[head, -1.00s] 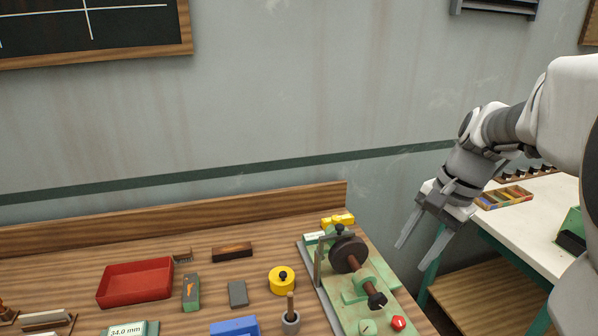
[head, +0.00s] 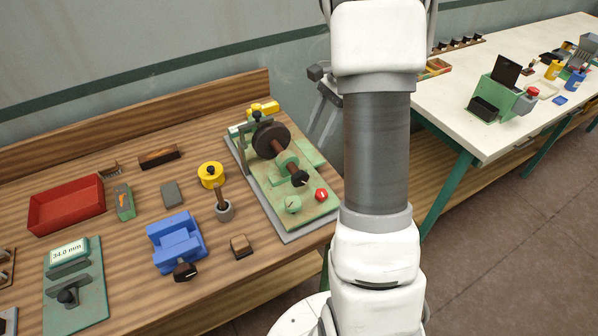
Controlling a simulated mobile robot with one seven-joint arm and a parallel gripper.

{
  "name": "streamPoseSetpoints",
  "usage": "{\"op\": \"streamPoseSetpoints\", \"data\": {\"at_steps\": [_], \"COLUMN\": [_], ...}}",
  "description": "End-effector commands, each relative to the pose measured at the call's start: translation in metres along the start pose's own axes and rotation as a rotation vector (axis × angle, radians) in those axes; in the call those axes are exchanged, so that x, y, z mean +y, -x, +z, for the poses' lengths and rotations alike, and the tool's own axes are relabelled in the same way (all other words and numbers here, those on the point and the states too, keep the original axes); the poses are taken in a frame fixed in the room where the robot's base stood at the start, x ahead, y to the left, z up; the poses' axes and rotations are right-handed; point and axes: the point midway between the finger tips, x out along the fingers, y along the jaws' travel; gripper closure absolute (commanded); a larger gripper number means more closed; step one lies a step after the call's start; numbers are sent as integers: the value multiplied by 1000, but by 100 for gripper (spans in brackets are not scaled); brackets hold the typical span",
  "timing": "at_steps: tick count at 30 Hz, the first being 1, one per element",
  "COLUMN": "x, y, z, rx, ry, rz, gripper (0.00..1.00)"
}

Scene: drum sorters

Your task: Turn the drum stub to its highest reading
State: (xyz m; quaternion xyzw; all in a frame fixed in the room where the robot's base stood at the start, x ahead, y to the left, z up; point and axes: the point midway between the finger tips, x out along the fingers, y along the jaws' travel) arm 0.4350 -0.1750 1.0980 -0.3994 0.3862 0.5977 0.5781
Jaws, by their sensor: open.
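The green bench machine (head: 305,205) stands at the right end of the wooden bench. It carries a dark round drum (head: 271,139) on a brown shaft, with a black stub or knob (head: 299,179) at the near end. A small green dial (head: 293,204) and a red button (head: 321,195) sit on its front. I cannot tell any reading on this machine. My gripper (head: 322,100) is open, right of the machine and beyond its far end, apart from it.
A white table (head: 450,115) with a green device (head: 497,95) stands to the right. Floor shows between them.

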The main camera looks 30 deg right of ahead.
Motion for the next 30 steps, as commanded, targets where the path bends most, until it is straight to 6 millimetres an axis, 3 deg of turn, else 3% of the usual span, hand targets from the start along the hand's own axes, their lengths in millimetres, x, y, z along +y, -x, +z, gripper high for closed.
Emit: {"op": "streamPoseSetpoints", "data": {"at_steps": [6, 15, 21, 30], "x": [1, 1, 1, 0], "y": [-51, -109, -127, -131], "z": [1, 0, 0, 0], "rx": [-3, -1, 0, 0], "ry": [-1, -1, 1, 1], "rz": [5, 3, 2, 0], "gripper": [48, 48, 48, 48]}}
